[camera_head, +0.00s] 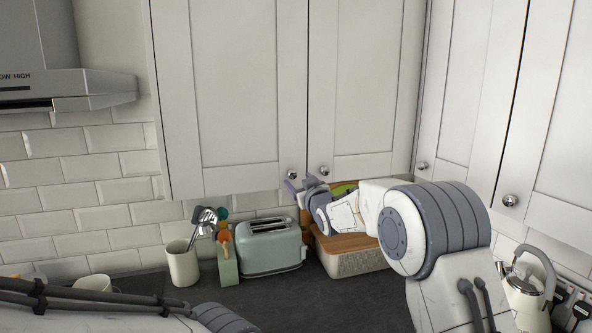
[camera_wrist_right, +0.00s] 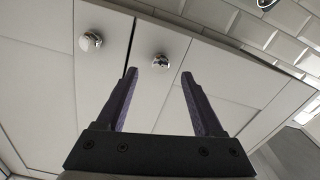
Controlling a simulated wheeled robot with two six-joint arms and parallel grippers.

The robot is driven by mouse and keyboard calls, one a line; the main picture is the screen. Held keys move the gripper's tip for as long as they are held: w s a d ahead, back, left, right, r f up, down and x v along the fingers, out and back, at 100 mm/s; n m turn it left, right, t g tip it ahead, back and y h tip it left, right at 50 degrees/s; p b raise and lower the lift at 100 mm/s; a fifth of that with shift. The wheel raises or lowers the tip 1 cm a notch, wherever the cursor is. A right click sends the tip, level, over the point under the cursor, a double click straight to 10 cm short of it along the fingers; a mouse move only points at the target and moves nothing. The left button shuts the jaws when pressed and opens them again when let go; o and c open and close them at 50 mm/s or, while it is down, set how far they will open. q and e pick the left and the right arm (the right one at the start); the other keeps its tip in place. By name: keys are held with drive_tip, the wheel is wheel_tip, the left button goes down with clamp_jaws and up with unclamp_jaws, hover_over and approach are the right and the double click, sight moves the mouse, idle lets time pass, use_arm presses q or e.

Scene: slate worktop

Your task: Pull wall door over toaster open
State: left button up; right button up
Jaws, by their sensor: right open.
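The wall door over the toaster (camera_head: 232,80) is a pale panelled cabinet door and looks closed. Its round chrome knob (camera_head: 292,174) sits at its lower right corner. The knob also shows in the right wrist view (camera_wrist_right: 160,60), framed between the fingers and beyond their tips, not touching them. My right gripper (camera_head: 300,185) is just below the knobs, with purple fingers; in its wrist view (camera_wrist_right: 159,75) it is open and empty. The mint-green toaster (camera_head: 268,250) stands on the worktop below. Part of my left arm shows at the lower left; its gripper is out of view.
A neighbouring door (camera_head: 365,80) has its own knob (camera_head: 324,171) close beside. More cabinet doors (camera_head: 470,80) are at the right. A utensil pot (camera_head: 182,264), a wooden-topped box (camera_head: 350,262) and a kettle (camera_head: 527,290) stand below. A range hood (camera_head: 70,85) is at the left.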

sight(294, 176)
drive_tip(key=shift+p+x, duration=0.8)
drive_tip(key=shift+x, duration=1.05)
drive_tip(key=shift+c, duration=0.3)
clamp_jaws()
